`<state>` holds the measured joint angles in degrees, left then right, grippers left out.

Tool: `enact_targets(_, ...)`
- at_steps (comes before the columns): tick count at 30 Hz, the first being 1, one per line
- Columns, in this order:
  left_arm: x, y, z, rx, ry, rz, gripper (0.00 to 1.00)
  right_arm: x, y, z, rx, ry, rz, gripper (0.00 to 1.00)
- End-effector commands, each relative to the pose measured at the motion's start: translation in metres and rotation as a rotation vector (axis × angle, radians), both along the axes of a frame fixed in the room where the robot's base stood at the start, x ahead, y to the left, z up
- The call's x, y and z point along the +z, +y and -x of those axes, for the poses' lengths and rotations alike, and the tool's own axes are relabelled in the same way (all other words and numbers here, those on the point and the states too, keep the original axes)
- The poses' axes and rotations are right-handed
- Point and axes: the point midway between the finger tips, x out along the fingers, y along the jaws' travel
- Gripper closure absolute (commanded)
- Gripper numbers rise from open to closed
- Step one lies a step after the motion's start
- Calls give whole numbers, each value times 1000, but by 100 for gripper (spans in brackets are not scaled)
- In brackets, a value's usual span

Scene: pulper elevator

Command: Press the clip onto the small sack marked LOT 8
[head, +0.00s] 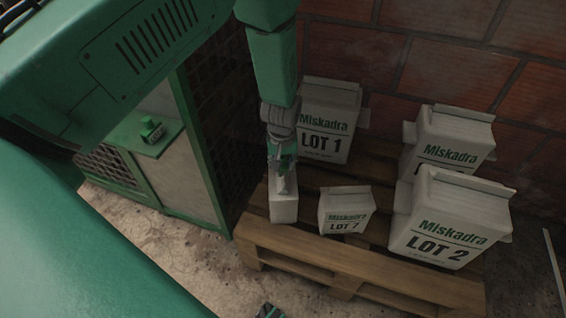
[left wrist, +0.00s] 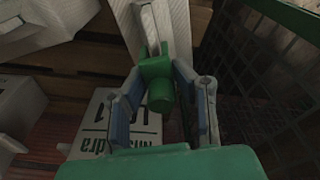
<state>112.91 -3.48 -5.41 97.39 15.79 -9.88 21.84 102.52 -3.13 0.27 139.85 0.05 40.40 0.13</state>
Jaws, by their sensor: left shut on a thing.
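My left gripper (head: 283,178) comes down from above over a small white sack (head: 284,208) at the pallet's left front corner. No mark on this sack can be read. In the left wrist view the gripper (left wrist: 165,85) is shut on a green clip (left wrist: 158,88) with a round knob. The clip lies against or just over the white sack's top fold (left wrist: 150,25); I cannot tell whether it grips it. A small sack marked LOT 7 (head: 345,212) stands to the right. A green and dark piece at the bottom edge looks like my right gripper (head: 270,311), mostly cut off.
Larger sacks stand on the wooden pallet (head: 300,255): LOT 1 (head: 328,120) behind the gripper, LOT 2 (head: 450,218) at right, another (head: 448,145) behind it. A green mesh cabinet (head: 200,150) stands close on the left; a brick wall (head: 400,60) closes the back.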

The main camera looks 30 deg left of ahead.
Motion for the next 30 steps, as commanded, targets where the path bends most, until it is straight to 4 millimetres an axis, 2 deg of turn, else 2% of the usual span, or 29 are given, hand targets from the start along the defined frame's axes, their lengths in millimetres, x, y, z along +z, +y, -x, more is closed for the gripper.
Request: enact_targets(30, -12, 0, 0, 0, 0, 0, 97, -3, 0, 0, 0, 0, 0, 60)
